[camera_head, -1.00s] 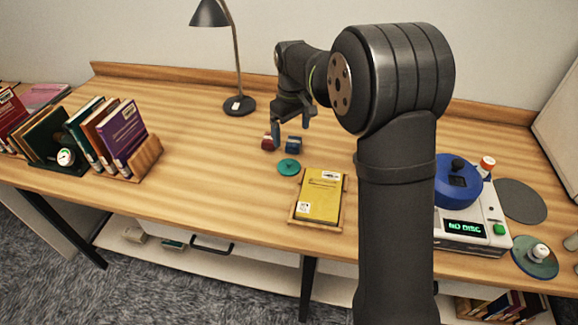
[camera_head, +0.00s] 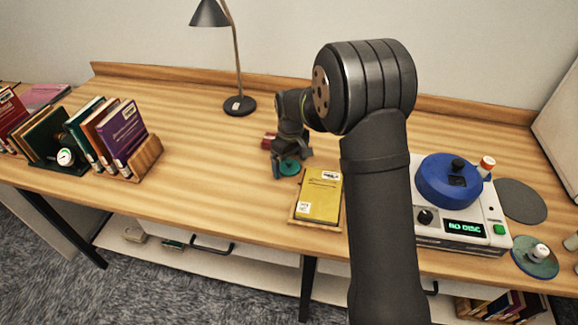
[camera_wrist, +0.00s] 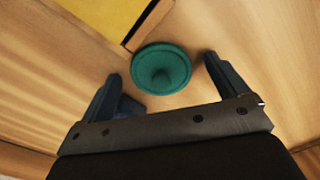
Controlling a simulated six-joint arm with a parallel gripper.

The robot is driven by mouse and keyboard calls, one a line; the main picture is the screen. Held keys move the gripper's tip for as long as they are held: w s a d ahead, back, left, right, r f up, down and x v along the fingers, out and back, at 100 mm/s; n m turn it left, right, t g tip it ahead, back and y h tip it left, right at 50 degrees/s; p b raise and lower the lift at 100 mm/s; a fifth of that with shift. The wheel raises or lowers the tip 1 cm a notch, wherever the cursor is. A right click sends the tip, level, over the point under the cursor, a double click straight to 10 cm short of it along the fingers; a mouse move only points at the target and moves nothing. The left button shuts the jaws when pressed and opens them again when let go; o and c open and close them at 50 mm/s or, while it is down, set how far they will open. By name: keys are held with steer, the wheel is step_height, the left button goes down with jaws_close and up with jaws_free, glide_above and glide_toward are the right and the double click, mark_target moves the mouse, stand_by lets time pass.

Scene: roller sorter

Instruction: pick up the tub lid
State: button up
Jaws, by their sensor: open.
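In the wrist view the teal lid (camera_wrist: 162,70) sits ahead of and between my two fingers. My gripper (camera_head: 291,168) is low over the desk at the lid, its fingers partly covering the lid's edges in the head view. In the wrist view my gripper (camera_wrist: 163,75) is open, with one finger on either side of the lid and nothing held. I cannot tell whether a finger touches the lid.
A yellow book (camera_head: 320,194) in a wooden tray lies close to the right of the lid. A red block (camera_head: 269,139) is just behind my gripper, and a dark blue block (camera_wrist: 130,106) lies by the left finger. The white machine (camera_head: 462,231) stands further right.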

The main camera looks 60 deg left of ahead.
mark_target(294, 168)
steer(key=c, duration=1)
steer(key=shift+c, duration=0.3)
steer(key=shift+r, duration=0.55)
steer(key=r, duration=0.2)
steer(key=d+r, duration=0.1)
steer(key=shift+w+r, duration=0.4)
steer(key=w+d+r, duration=0.6)
steer(key=d, duration=0.1)
steer(key=w+d+r, duration=0.1)
steer(key=w+d, duration=0.2)
steer(key=w, duration=1.3)
steer(key=shift+a+f, duration=0.15)
steer(key=shift+f, duration=2.85)
